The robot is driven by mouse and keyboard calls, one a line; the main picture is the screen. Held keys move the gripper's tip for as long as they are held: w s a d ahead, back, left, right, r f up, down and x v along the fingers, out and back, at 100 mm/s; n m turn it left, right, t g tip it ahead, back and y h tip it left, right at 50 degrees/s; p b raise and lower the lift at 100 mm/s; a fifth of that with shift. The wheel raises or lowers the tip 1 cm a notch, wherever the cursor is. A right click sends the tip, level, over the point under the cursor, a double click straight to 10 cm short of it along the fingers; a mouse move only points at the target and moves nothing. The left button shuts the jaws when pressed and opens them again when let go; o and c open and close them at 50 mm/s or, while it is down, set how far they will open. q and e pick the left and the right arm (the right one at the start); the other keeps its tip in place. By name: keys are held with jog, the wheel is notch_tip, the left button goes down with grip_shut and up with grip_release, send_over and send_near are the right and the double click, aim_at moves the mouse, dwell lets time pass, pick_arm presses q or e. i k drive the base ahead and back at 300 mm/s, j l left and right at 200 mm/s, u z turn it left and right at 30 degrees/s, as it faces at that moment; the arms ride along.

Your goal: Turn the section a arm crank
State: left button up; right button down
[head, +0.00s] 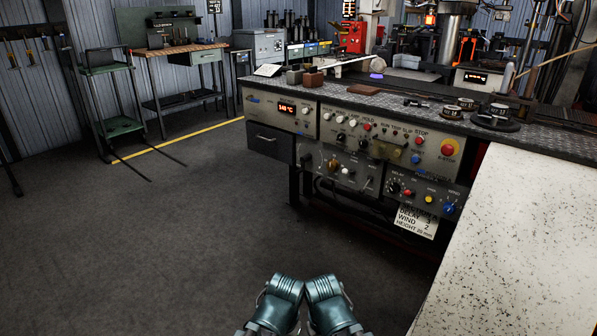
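I cannot pick out a crank marked section A in the head view. A long bench on the right carries grey control panels. The upper panel (352,133) has several knobs, buttons and a red-lit "148 °C" display (287,108). Below it are a panel with a tan knob (334,163) and small levers, and a panel with a blue knob (449,208). My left gripper (286,284) and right gripper (323,286) are close together at the bottom middle, over the floor, well short of the panels. Their fingers cannot be made out.
A white speckled surface (520,240) fills the lower right. A white label (416,221) hangs under the lower right panel. A dark drawer (269,143) is at the bench's left end. A workbench (180,50) stands at the back left.

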aim_at(303, 159)
jog(key=i+j+z, duration=0.3)
jog(key=i+j, duration=0.25)
jog(key=i+z, duration=0.15)
jog(key=i, duration=0.25)
jog(key=i+j+z, duration=0.15)
jog(key=i, duration=0.25)
